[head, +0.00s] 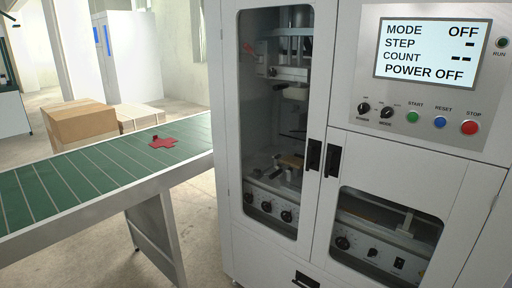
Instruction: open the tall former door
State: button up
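The former is a large white cabinet. Its tall door (317,92) has a long glass window and stands shut in the middle of the head view. A black handle (314,155) sits on this door's right side, about halfway up. Through the glass I see a press-like mechanism and a row of black knobs. My gripper is not in view.
A shorter windowed door (450,190) with its own black handle (333,160) is to the right. Above it, a control panel (420,118) reads POWER OFF. A green conveyor (90,178) carrying a red cross-shaped piece (162,143) runs along the left. Cardboard boxes (82,120) stand behind it.

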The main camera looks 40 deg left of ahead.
aim_at(325, 12)
jog(key=u, duration=3.4)
jog(key=k, duration=0.65)
jog(key=z, duration=2)
jog(key=i, duration=0.5)
jog(key=u, duration=0.2)
